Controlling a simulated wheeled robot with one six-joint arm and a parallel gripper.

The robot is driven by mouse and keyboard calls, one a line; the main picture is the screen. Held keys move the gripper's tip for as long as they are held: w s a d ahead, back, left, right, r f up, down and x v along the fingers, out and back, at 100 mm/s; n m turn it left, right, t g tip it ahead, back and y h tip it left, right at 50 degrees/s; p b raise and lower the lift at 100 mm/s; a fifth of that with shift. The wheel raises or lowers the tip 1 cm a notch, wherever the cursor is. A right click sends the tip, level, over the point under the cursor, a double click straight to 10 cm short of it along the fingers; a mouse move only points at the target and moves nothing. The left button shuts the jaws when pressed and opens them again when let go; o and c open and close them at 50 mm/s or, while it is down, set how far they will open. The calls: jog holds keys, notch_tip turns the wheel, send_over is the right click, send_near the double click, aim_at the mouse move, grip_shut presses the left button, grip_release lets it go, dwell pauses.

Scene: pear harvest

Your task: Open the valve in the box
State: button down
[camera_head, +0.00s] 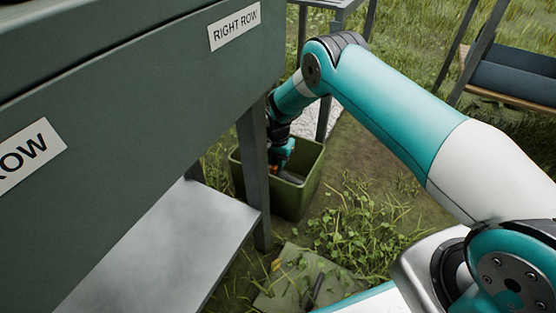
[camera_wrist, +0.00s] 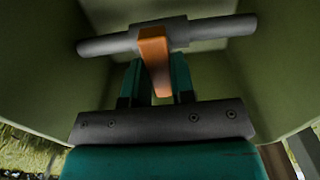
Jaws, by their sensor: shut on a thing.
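An open-topped green box (camera_head: 291,202) stands on the ground beyond the grey cabinet in the head view. Inside it, in the wrist view, a grey pipe (camera_wrist: 105,44) runs across with a valve body at its middle. The valve's orange handle (camera_wrist: 153,47) lies crosswise to the pipe and points toward my gripper. My gripper (camera_wrist: 157,70) reaches into the box with one teal finger on each side of the handle and is shut on it. In the head view my gripper (camera_head: 281,155) is partly hidden by the box and the wrist.
A large grey cabinet labelled RIGHT ROW (camera_head: 235,27) fills the left side, with its post (camera_head: 252,165) close beside the box. A pale shelf (camera_head: 165,245) juts out below. A flat slab (camera_head: 300,278) lies in the grass. Open ground lies right of the box.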

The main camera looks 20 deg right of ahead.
jog(key=n+p, duration=0.1)
jog(key=n, duration=0.3)
jog(key=shift+r+n+p, duration=0.1)
jog(key=shift+n+p, duration=0.2)
jog(key=shift+n, duration=0.1)
jog(key=n, duration=0.4)
jog(key=shift+n+p, duration=0.3)
jog(key=shift+p, duration=0.1)
jog(key=n, duration=0.4)
jog(key=shift+n+p, duration=0.35)
jog(key=shift+n, duration=1.75)
jog(key=c, duration=1)
grip_release()
jog(key=shift+o, duration=0.2)
